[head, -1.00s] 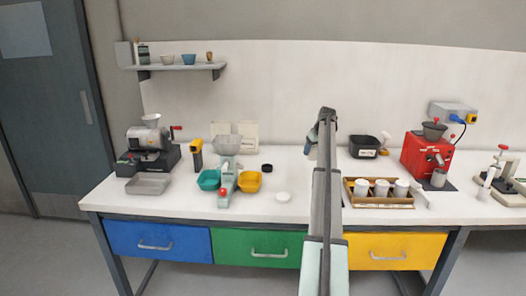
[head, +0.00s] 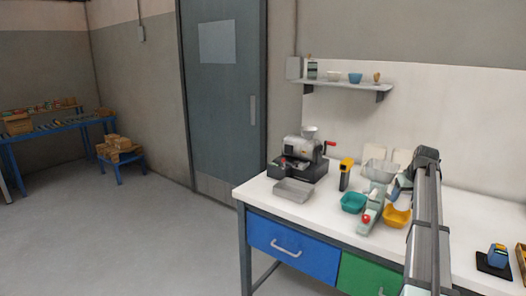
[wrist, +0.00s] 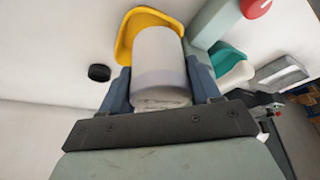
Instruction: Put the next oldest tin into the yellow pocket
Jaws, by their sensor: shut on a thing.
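My gripper (wrist: 161,80) is shut on a white cylindrical tin (wrist: 158,60), with a finger on either side, in the wrist view. The tin has a greyer band with faint, unreadable marks near my palm. The yellow pocket (wrist: 128,36) shows behind and around the tin's far end; I cannot tell whether the tin is inside or above it. In the head view my gripper (head: 396,190) is beside the yellow pocket (head: 397,217), and my arm hides the tin.
The teal pocket (head: 353,202) is left of the yellow one, with a red-knobbed pale stand (head: 370,208) between. A yellow-black handheld device (head: 346,174) and a grinder (head: 303,155) stand further left. A black round lid (wrist: 99,72) lies near the yellow pocket.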

